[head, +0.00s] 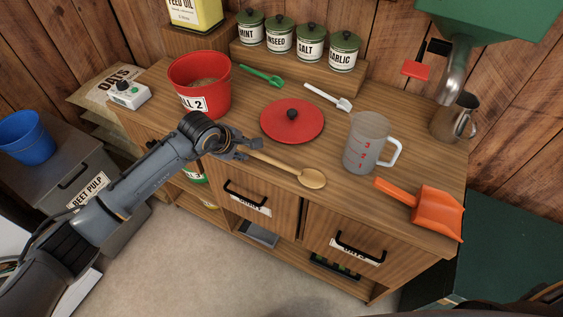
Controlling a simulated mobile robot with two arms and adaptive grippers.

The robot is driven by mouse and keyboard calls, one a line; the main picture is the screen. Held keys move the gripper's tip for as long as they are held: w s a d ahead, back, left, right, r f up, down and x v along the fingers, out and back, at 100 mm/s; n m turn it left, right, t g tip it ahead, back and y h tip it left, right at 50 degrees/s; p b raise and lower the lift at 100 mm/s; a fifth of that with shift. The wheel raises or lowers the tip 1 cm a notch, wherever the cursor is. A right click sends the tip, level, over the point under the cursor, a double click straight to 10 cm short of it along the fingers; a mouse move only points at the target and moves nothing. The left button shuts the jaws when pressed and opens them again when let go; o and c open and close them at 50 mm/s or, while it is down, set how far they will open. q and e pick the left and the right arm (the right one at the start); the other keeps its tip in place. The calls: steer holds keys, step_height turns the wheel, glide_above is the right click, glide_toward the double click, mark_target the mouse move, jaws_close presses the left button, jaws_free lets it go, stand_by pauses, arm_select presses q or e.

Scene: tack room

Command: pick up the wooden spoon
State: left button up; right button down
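The wooden spoon (311,178) lies on the wooden worktop near its front edge, bowl to the right and handle running up and left. My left gripper (251,149) is at the handle's left end, with its fingers on either side of the handle. The far end of the handle is hidden by the gripper. I cannot tell whether the fingers touch the handle or are still apart from it. My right gripper is not in view.
On the worktop (240,112) a red bucket (187,101) stands behind my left wrist. A red lid (292,125), a measuring jug (366,145) and an orange scoop (436,208) are nearby. Green (262,76) and white (329,98) scoops lie behind. Drawers are below.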

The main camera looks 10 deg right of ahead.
arm_select(q)
steer(key=shift+x, duration=1.5)
jaws_close()
steer(key=shift+r, duration=0.1)
